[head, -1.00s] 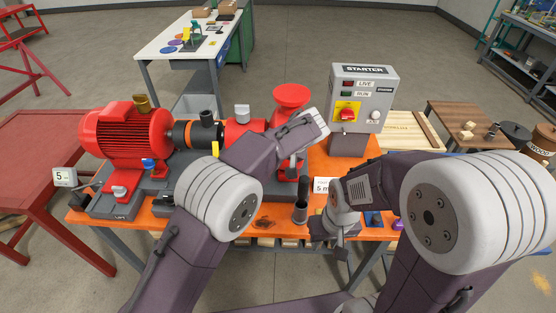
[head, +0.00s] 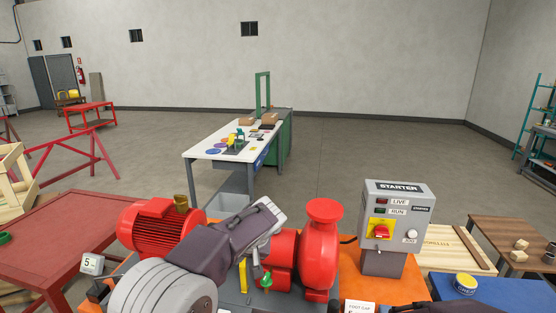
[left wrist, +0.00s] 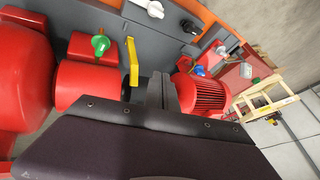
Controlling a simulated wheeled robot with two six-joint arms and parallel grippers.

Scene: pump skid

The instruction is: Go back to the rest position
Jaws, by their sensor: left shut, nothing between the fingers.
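My left arm crosses the front of the pump skid in the head view, its wrist (head: 262,222) in front of the red pump parts; its fingertips are hidden there. In the left wrist view my left gripper (left wrist: 162,94) is shut and empty, above the skid. The red motor (head: 150,230) stands left of my wrist, and the red pump casing (head: 322,245) stands right of it. Only a dark piece of my right arm shows at the bottom right; its gripper is out of view.
The grey starter box (head: 397,215) stands right of the pump on the orange bench (head: 352,270). A green knob (head: 265,280) and yellow lever (head: 243,275) are close below my left wrist. A red table (head: 60,235) is at left, a wooden table (head: 500,235) at right. Open floor lies behind.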

